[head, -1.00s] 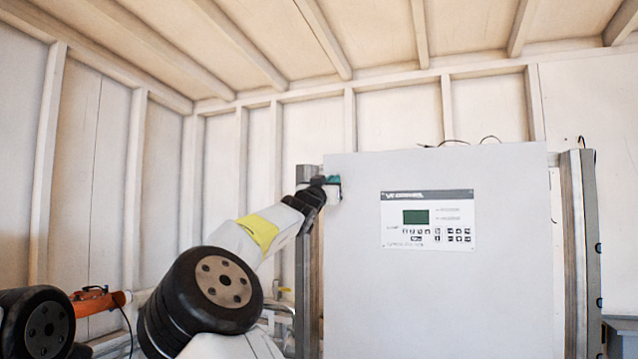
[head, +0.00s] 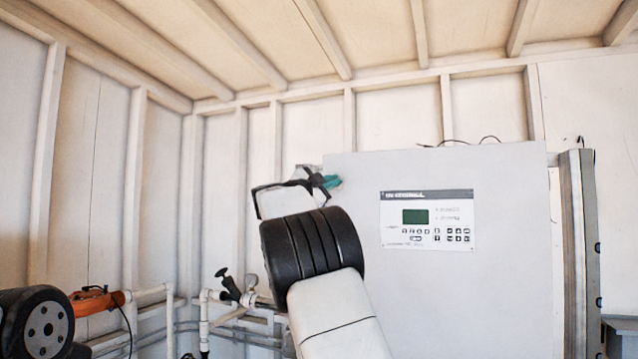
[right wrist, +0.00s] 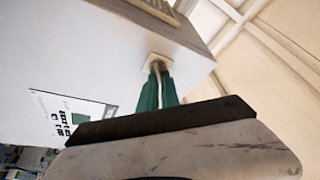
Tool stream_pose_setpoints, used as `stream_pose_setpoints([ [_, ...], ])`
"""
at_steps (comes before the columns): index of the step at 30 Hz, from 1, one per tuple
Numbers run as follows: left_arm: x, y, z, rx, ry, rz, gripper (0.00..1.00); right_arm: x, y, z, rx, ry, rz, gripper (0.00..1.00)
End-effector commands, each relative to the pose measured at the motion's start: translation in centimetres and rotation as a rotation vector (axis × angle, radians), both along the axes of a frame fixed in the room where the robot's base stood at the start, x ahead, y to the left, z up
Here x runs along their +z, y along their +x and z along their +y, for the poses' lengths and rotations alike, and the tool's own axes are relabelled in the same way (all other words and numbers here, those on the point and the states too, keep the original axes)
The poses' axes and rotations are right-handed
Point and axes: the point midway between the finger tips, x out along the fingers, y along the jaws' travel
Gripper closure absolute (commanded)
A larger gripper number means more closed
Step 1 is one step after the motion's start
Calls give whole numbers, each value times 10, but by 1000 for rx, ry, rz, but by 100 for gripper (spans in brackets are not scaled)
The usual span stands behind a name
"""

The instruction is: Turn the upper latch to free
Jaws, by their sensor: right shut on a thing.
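The upper latch (right wrist: 158,62) shows in the right wrist view as a small pale piece at the edge of the grey-white cabinet (head: 450,300). My right gripper (right wrist: 158,84) has its green fingers shut on the latch, with little of it visible between them. In the head view the right gripper (head: 330,181) is at the cabinet's upper left corner, and the latch is hidden there behind the fingers and wrist. I cannot tell the latch's exact angle. My left gripper is not in view; only part of my left arm shows at the lower left.
The cabinet front carries a control panel (head: 427,220) with a green display. A metal post (head: 581,250) stands at its right. White pipes with a black-handled valve (head: 229,284) and an orange tool (head: 97,301) are at the lower left. The space above the cabinet is open.

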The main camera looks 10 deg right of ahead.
Motion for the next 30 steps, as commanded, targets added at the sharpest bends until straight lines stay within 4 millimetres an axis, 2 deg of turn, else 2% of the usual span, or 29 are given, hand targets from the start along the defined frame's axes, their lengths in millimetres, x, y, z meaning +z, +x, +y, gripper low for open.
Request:
stream_pose_setpoints([
  [15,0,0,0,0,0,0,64,-1,-1,-2,-3,388,-264,100],
  [30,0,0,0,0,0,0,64,-3,0,-1,-2,579,-392,100],
])
